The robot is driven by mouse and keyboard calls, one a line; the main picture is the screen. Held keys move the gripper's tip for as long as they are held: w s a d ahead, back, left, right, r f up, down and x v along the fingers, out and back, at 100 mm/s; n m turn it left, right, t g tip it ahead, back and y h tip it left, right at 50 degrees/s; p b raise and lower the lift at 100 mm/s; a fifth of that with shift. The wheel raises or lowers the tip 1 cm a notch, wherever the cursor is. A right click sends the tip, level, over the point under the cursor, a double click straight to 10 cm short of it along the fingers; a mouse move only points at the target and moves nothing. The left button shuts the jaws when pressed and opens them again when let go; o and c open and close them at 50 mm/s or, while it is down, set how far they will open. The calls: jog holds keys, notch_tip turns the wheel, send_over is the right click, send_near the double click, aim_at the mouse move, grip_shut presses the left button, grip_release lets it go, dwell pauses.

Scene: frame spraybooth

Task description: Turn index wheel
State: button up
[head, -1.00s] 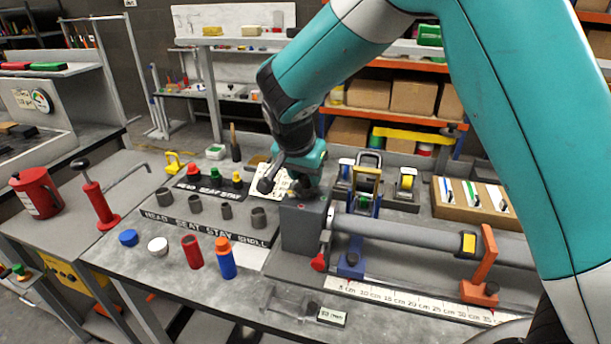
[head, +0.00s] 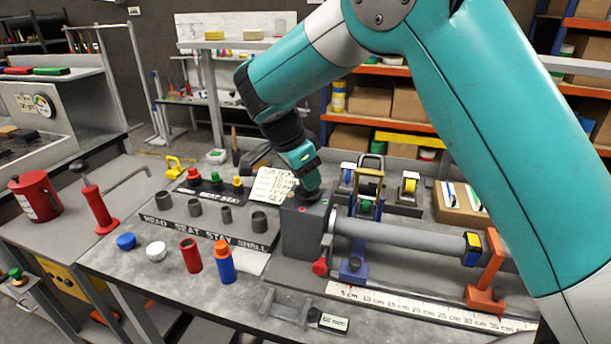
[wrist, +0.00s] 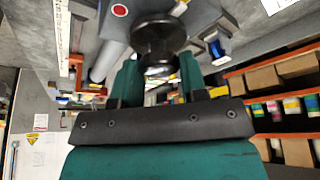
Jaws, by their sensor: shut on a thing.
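The index wheel (wrist: 158,36) is a dark round disc with a hub, on the grey headstock block (head: 303,240). In the wrist view it lies at the top middle, beyond and between my teal fingers. My gripper (wrist: 159,74) is shut on the wheel's hub, one finger on each side. In the head view my gripper (head: 307,192) comes down onto the top of the block, and the arm and fingers mostly hide the wheel there. Any index marks on the wheel are too small to read.
Left are a socket rack (head: 212,226) and red (head: 191,256) and blue (head: 225,264) cylinders.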

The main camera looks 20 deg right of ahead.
dwell(0.4)
jog(key=o, duration=0.9)
jog(key=p+v, duration=0.6)
jog(key=v, duration=1.1)
jog(key=shift+r, duration=0.3)
jog(key=shift+w, duration=0.1)
jog(key=s+d+n+t+y+b, duration=0.1)
jog(key=s+d+n+y+b, duration=0.1)
jog(key=s+d+n, duration=0.65)
jog(key=s+a+f+n+g+y, duration=0.1)
jog(key=s+a+f+n+y, duration=0.1)
jog(key=s+n, duration=0.5)
jog(key=s+a+f+n+y, duration=0.2)
jog(key=s+a+n+y, duration=0.2)
jog(key=s+n, duration=0.4)
jog(key=s, duration=0.6)
jog(key=shift+f+g+y+b, duration=0.3)
jog(key=shift+f+g+y, duration=0.05)
jog(key=shift+g+y, duration=0.05)
